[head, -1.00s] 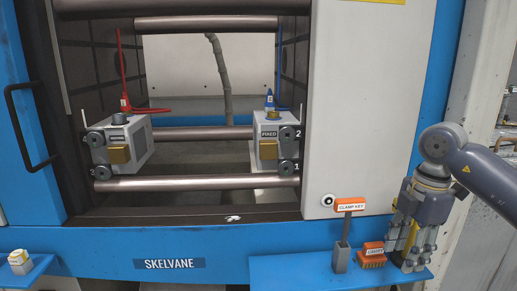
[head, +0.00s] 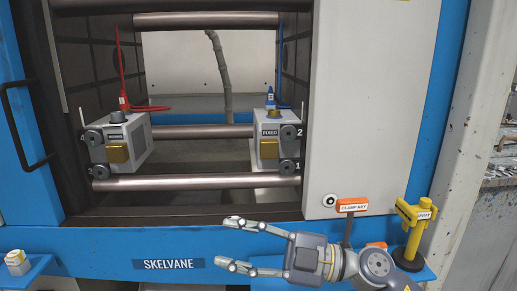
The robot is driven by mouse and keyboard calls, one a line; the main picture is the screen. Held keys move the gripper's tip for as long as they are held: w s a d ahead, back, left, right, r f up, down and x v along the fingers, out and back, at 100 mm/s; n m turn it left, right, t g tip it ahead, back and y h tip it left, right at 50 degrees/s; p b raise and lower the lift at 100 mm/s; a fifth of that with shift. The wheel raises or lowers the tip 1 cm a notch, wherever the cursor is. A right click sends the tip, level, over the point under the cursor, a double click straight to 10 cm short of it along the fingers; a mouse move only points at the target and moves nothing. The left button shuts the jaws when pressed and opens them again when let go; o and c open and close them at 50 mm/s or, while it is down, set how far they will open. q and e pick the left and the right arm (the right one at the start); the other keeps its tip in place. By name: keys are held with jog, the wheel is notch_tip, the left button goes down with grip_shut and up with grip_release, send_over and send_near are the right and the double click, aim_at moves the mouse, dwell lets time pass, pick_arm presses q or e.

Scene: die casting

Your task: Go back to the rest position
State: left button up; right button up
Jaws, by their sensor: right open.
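My right gripper (head: 232,244) is in front of the machine's lower front, over the left part of the right blue shelf (head: 425,272). Its fingers are spread, point left and hold nothing. The yellow spray tool (head: 412,236) stands upright on the right end of that shelf, apart from the gripper. The orange clamp key (head: 352,205) stands left of it, its lower part hidden behind my arm. Another orange item (head: 377,245) is mostly hidden by my wrist. My left gripper is not in view.
The blue machine front (head: 85,240) is open, with a die half labelled FIXED (head: 268,150) on the right and another die half (head: 128,135) on the left. Tie bars (head: 200,184) cross the opening. A small left shelf (head: 22,268) holds a small part.

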jog(key=w+d+m+t+h, duration=0.55)
jog(key=d+m+t, duration=0.35)
jog(key=m+t, duration=0.65)
jog(key=s+d+f+m+g+h, duration=0.1)
jog(key=d+f+m+h, duration=0.4)
jog(key=f, duration=0.4)
jog(key=d+f+m+g+h, duration=0.1)
jog(key=d+f+m+h, duration=0.3)
jog(key=d+f+h, duration=0.35)
jog(key=s+d+f+g+h, duration=0.1)
jog(key=s+f+g, duration=0.5)
jog(key=s+f, duration=0.55)
jog(key=s+d+f+g, duration=0.2)
jog(key=s+f+g, duration=0.6)
jog(key=s, duration=0.6)
notch_tip(320, 180, down, 27)
jog(key=s, duration=0.2)
jog(key=s+d+f+g, duration=0.1)
jog(key=s+d+f, duration=0.1)
jog(key=s+f, duration=1.4)
jog(key=shift+s+d+f+n, duration=0.35)
jog(key=shift+s+d+n, duration=0.1)
jog(key=shift+s, duration=0.15)
